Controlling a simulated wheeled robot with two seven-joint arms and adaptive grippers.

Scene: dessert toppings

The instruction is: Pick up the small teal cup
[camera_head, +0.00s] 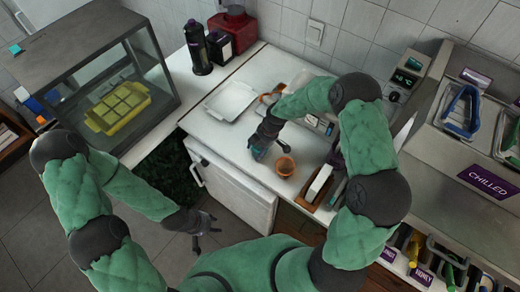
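My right gripper (261,149) points down at the white counter, left of a small orange-brown cup (285,167). A small teal patch (257,154), likely the teal cup, shows at its fingertips and is mostly hidden by the gripper. I cannot tell whether the fingers are closed on it. My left gripper (205,236) hangs low over the floor in front of the counter, its fingers apart and empty, away from the cups.
A white square tray (231,101) lies on the counter behind my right gripper. A narrow wooden holder (314,189) stands to the right. A glass case with a yellow tray (117,107) is at left. A black bottle (197,48) and red device (233,27) stand at the back.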

